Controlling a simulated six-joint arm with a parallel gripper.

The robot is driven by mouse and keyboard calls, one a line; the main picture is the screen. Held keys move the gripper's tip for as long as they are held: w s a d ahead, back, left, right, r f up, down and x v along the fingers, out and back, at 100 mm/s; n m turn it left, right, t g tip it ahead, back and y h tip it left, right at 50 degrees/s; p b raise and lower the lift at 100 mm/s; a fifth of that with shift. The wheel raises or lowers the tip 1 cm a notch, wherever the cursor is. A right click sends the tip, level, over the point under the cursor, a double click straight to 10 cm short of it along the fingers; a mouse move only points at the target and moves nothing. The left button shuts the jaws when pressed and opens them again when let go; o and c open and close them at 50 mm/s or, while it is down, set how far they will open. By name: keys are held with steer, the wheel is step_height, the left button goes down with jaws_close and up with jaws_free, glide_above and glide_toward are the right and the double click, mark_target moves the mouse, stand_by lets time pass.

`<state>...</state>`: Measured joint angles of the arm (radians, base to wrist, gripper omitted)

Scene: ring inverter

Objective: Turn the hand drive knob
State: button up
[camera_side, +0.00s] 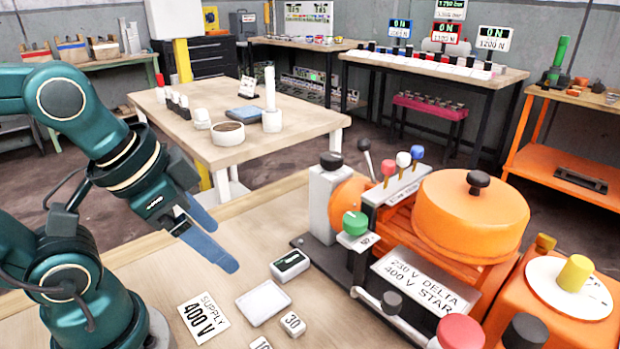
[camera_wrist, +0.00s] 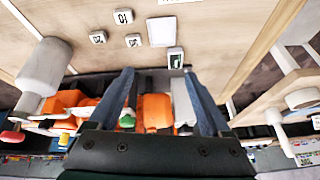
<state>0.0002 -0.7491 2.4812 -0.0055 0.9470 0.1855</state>
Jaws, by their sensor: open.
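My gripper (camera_side: 218,240) is open and empty above the front bench, left of the orange machine (camera_side: 440,240). It also shows in the wrist view (camera_wrist: 157,75), with the machine partly hidden behind its fingers. Several knobs are on the machine, and I cannot tell which is the hand drive knob. A green knob (camera_side: 355,223) is on a white block at its left. A dark knob (camera_side: 479,181) tops the orange round cover (camera_side: 465,215). A yellow knob (camera_side: 575,272) rises from a white dial (camera_side: 545,285) at the right. The gripper touches none of them.
Levers with red, white and blue balls (camera_side: 403,159) stand behind the green knob. A small black-topped box (camera_side: 290,265), a blank white tile (camera_side: 263,302), a "30" tile (camera_side: 292,324) and a "SUPPLY 400 V" card (camera_side: 204,317) lie on the bench. Bare wood is below my gripper.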

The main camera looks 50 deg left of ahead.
mark_target(328, 161)
steer(key=w+a+f+m+g+y, duration=0.25)
steer(key=a+m+y, duration=0.55)
steer(key=a, duration=0.4)
steer(key=w+a+r+m+t+y, duration=0.3)
steer(key=w+m+t+y, duration=0.1)
steer(key=w+m, duration=0.35)
steer(key=w+d+m+t+h, duration=0.1)
steer(key=w+d+m+t, duration=0.2)
steer(key=w+m, duration=0.1)
steer(key=w+d+m+t+h, duration=0.1)
steer(key=w+d+m+t, duration=0.2)
steer(key=w+d+m, duration=0.1)
steer(key=w+d+m+t+h, duration=0.2)
steer(key=w+d+m+t, duration=0.1)
steer(key=w+m, duration=0.2)
steer(key=shift+w+d+r+t, duration=0.15)
steer(key=shift+w+d+t, duration=0.15)
steer(key=shift+w+t, duration=0.1)
steer(key=shift+w+f, duration=0.15)
steer(key=shift+f, duration=0.05)
steer(key=shift+x, duration=2.4)
